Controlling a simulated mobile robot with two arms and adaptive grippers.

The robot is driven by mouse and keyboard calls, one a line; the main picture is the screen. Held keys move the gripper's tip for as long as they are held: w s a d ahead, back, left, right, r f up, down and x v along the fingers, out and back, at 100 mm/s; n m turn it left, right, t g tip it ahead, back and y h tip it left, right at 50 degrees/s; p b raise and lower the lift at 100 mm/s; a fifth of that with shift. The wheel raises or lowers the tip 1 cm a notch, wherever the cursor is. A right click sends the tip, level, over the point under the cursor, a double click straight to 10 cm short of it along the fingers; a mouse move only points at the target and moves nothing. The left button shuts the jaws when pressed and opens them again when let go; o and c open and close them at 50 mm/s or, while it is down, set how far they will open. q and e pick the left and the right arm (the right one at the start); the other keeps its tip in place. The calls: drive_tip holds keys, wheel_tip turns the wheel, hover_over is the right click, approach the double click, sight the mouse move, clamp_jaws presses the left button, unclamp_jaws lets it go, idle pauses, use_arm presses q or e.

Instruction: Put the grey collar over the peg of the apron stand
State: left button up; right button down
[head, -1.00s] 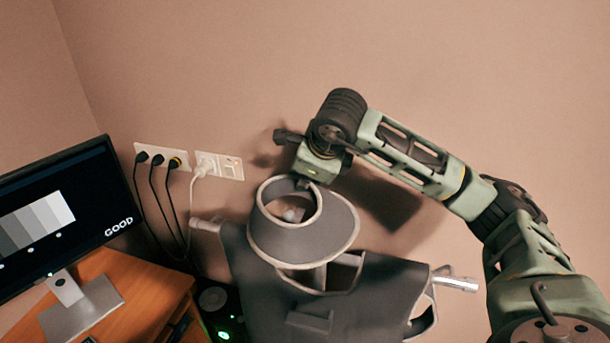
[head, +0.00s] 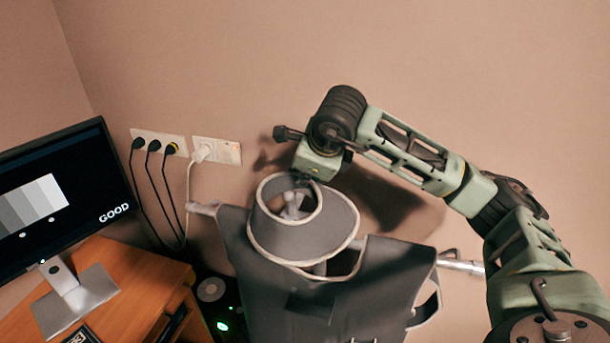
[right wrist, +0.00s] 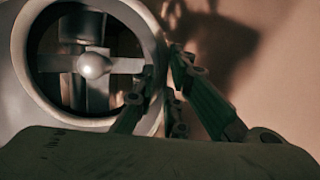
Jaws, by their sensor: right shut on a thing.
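The grey collar (head: 338,222), with pale edging, is at the top of the apron stand, above the dark apron (head: 335,300). My right gripper (head: 304,181) is shut on the collar's far rim. The peg (head: 291,205) shows inside the collar's ring. In the right wrist view, the peg's round knob and crossbars (right wrist: 93,65) lie within the opening of the collar (right wrist: 24,75), and the fingers (right wrist: 165,85) pinch its wall. The collar looks around or just over the peg's top; its exact height is unclear. My left gripper is not in view.
A wall is close behind the stand. Sockets with plugged cables (head: 190,147) are on it at left. A monitor (head: 60,205) stands on a wooden desk (head: 140,280) at left. A silver bar end (head: 460,264) sticks out at the stand's right.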

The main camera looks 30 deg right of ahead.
drive_tip(key=c, duration=1.7)
unclamp_jaws()
drive_tip(key=v, duration=1.2)
drive_tip(key=shift+r, duration=0.1)
